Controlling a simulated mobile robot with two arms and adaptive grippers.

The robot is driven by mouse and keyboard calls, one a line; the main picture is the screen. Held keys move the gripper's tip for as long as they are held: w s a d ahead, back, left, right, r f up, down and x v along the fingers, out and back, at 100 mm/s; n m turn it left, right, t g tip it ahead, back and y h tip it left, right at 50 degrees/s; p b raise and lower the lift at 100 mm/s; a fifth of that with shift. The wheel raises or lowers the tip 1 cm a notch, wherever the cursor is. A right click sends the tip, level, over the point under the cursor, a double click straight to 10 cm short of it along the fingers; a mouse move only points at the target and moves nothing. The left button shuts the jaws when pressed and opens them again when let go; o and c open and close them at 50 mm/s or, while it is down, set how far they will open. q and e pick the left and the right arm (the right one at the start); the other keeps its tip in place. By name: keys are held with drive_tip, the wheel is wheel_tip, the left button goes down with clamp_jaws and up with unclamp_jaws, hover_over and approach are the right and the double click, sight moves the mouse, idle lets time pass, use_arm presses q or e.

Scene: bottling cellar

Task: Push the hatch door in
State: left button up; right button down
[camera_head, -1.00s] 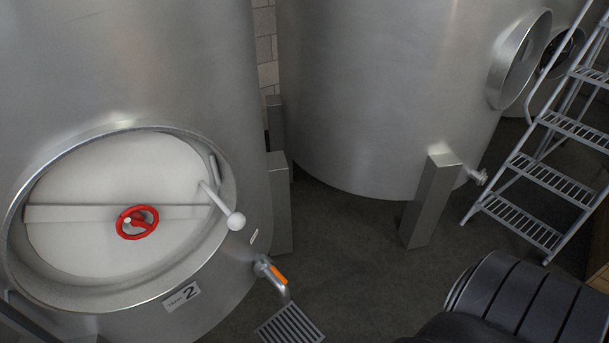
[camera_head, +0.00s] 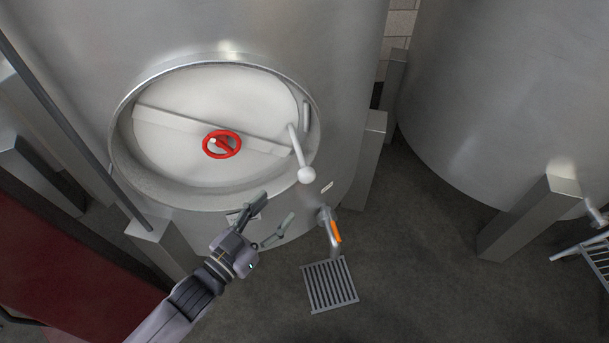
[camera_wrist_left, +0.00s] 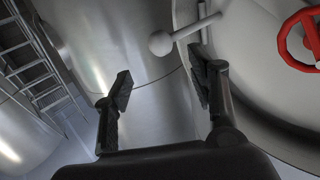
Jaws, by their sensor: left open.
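The round pale hatch door (camera_head: 175,120) sits inside the metal hatch ring of the steel tank, with a flat crossbar (camera_head: 170,119) over it. A red handwheel (camera_head: 221,144) is at its middle. A white lever with a ball end (camera_head: 306,174) sticks out at its right side. My left gripper (camera_head: 272,217) is open and empty, in front of the tank just below the hatch ring in the head view. In the left wrist view, the open fingers (camera_wrist_left: 160,88) show below the lever's ball (camera_wrist_left: 160,43), and the red handwheel (camera_wrist_left: 300,40) is at the right edge. My right gripper is not in view.
A tap with an orange handle (camera_head: 335,232) juts out below the hatch, above a floor grate (camera_head: 330,284). A second steel tank (camera_head: 500,110) stands at the right on a grey leg (camera_head: 525,217). The dark floor between is clear.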

sight(303, 181)
use_arm(q)
drive_tip(key=p+x, duration=0.1)
drive_tip(key=x, duration=1)
drive_tip(key=shift+p, duration=0.3)
drive_tip(key=shift+s, duration=0.1)
drive_tip(key=shift+c, duration=0.5)
drive_tip(key=shift+s+f, duration=0.1)
drive_tip(key=shift+f, duration=0.05)
clamp_jaws()
